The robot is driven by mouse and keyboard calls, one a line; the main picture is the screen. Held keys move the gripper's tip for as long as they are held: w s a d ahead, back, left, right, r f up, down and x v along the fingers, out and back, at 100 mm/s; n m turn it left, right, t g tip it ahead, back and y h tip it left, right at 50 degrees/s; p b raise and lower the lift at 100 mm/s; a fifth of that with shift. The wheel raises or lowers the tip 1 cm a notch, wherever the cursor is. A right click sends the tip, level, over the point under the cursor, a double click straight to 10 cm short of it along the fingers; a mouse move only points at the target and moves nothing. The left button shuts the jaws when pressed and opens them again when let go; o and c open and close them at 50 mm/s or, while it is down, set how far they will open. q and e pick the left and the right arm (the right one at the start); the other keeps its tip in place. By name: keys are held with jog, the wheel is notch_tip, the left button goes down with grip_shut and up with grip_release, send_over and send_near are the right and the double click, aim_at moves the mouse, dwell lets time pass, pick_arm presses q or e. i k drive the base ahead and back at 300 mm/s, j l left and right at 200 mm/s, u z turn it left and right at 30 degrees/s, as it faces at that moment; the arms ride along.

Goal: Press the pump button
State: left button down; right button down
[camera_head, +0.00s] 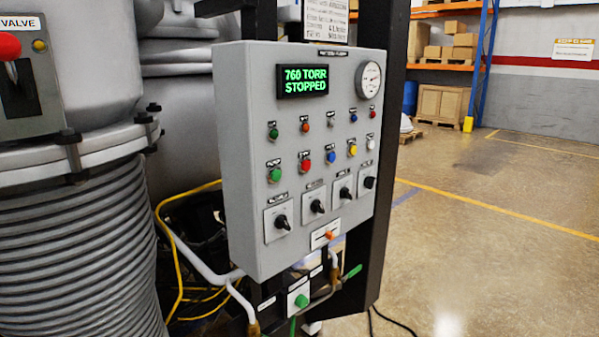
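A grey control panel (245,130) stands upright in the middle of the view. Its display (304,81) reads "760 TORR STOPPED" in green. Below are two rows of small coloured buttons or lamps. The lower row has a green button (275,175), a red one (306,166), a blue one (331,157), a yellow one (352,150) and a white one (370,143). Their labels are too small to read, so I cannot tell which is the pump button. Neither of my grippers is in view.
Black rotary knobs (281,221) and an orange switch (331,234) sit lower on the panel. A round gauge (370,79) is at its top right. A separate green button (301,301) sits below. A ribbed metal vessel (75,250) stands left. Floor (480,240) at right is clear.

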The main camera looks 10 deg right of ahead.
aim_at(276, 175)
jog(key=i+l, duration=0.1)
jog(key=l, duration=0.4)
jog(key=i+l, duration=0.1)
jog(key=l, duration=0.35)
jog(key=i+l, duration=0.15)
jog(key=l, duration=0.35)
